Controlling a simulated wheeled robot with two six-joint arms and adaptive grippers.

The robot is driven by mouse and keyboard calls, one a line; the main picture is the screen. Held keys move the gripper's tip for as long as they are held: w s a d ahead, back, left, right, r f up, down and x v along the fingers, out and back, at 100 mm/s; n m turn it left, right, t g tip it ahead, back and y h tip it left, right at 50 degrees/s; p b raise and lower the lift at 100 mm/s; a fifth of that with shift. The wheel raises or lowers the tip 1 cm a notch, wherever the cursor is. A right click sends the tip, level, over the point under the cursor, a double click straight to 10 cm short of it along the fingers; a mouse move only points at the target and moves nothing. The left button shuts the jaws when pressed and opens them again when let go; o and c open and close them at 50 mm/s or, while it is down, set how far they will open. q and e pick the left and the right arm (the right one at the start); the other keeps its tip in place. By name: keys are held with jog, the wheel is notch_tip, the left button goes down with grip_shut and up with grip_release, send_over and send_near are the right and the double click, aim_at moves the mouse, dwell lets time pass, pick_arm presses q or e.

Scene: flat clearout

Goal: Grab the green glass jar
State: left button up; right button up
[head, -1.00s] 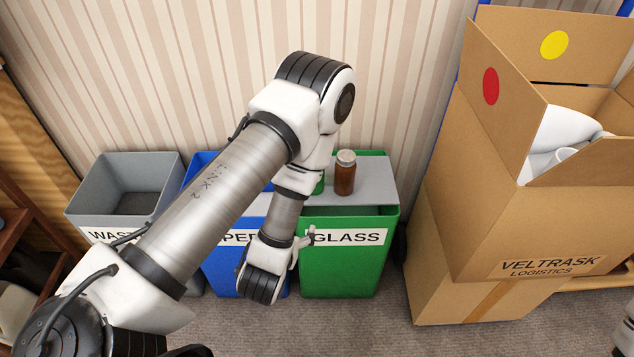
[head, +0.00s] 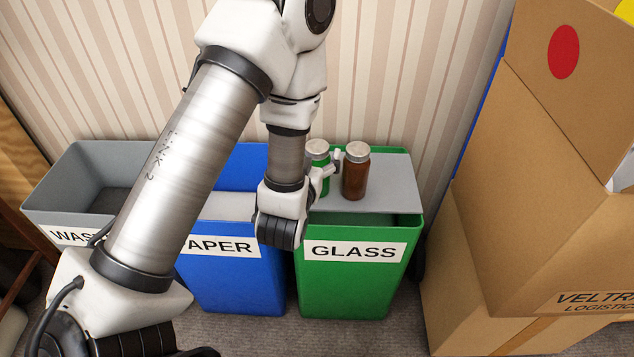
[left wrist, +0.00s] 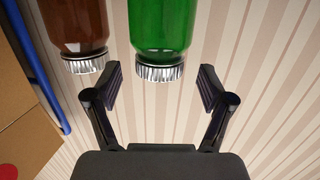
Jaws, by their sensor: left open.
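In the left wrist view, which is upside down, the green jar (left wrist: 162,30) is ahead, lined up between the spread fingers. My left gripper (left wrist: 160,84) is open and empty, with the jar's lid just beyond the fingertips. A brown jar (head: 355,175) with a silver lid stands close to the right of the green jar; it also shows in the left wrist view (left wrist: 76,25). My right gripper is not seen.
Large cardboard boxes (head: 540,200) stand at the right. A striped wall is close behind.

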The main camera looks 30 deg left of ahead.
pick_arm(q)
jog(key=x, duration=0.2)
jog(key=shift+w+a+f, duration=0.1)
jog(key=shift+w, duration=0.25)
grip_shut()
